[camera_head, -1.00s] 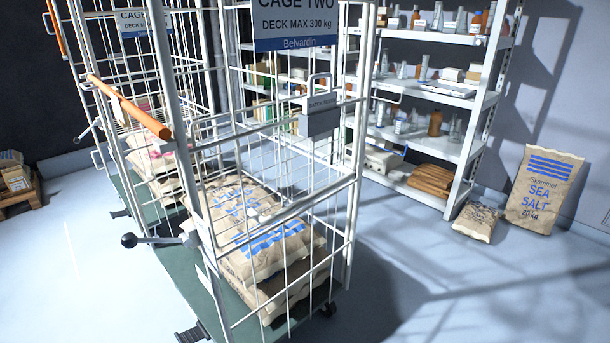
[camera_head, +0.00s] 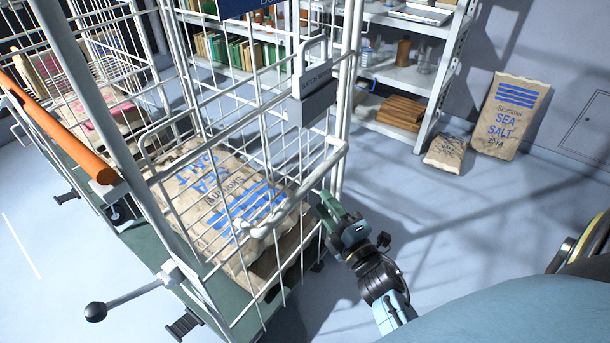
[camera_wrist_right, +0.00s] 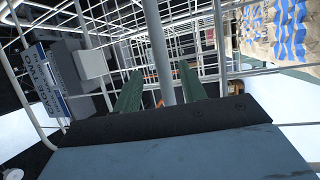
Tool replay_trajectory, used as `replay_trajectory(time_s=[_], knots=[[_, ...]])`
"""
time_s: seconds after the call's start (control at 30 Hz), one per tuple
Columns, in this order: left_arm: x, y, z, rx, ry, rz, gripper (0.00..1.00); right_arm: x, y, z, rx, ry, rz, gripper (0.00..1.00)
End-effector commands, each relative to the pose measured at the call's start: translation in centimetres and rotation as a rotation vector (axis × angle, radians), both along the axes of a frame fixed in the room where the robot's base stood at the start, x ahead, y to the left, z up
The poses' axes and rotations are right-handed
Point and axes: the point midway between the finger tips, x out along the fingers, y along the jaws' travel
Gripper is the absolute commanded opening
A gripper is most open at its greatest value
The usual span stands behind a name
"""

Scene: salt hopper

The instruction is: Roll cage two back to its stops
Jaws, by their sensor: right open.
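Cage two is the near white wire roll cage (camera_head: 132,190), with an orange bar (camera_head: 60,127) on its left side. Sea salt sacks (camera_head: 215,195) lie on its green deck (camera_head: 150,250). A lever with a black ball knob (camera_head: 96,311) sticks out low at the near corner. My right gripper (camera_head: 328,205) is at the cage's right side, by the wire wall. In the right wrist view its two green fingers (camera_wrist_right: 158,85) are apart, with a grey upright post (camera_wrist_right: 158,45) seen between them; whether they touch it I cannot tell. My left gripper is out of view.
A second cage with sacks (camera_head: 105,105) stands behind at the left. White shelves (camera_head: 420,75) are at the back. A large salt sack (camera_head: 510,115) and a small one (camera_head: 445,153) rest by the right wall. The floor (camera_head: 450,230) right of the cage is clear.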

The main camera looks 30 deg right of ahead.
Motion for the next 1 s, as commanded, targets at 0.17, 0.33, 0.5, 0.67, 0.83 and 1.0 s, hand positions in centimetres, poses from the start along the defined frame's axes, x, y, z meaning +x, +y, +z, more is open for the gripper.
replay_trajectory(time_s=[0.17,0.33,0.5,0.67,0.83,1.0], knots=[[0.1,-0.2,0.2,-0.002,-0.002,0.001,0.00,4.0,0.0,0.9,0.001,-0.003,0.001,0.41],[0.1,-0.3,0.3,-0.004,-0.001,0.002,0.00,6.7,0.0,1.3,0.001,-0.001,0.000,0.41],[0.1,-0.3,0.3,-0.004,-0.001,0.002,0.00,8.1,-0.1,1.5,0.003,0.001,0.001,0.41],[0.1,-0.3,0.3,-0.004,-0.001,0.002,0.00,8.5,-0.1,1.5,0.002,0.002,0.000,0.41],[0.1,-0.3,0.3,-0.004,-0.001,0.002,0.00,8.5,-0.1,1.5,0.002,0.002,0.000,0.41],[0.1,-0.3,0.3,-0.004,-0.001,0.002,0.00,8.5,-0.1,1.5,0.002,0.002,0.000,0.20]])
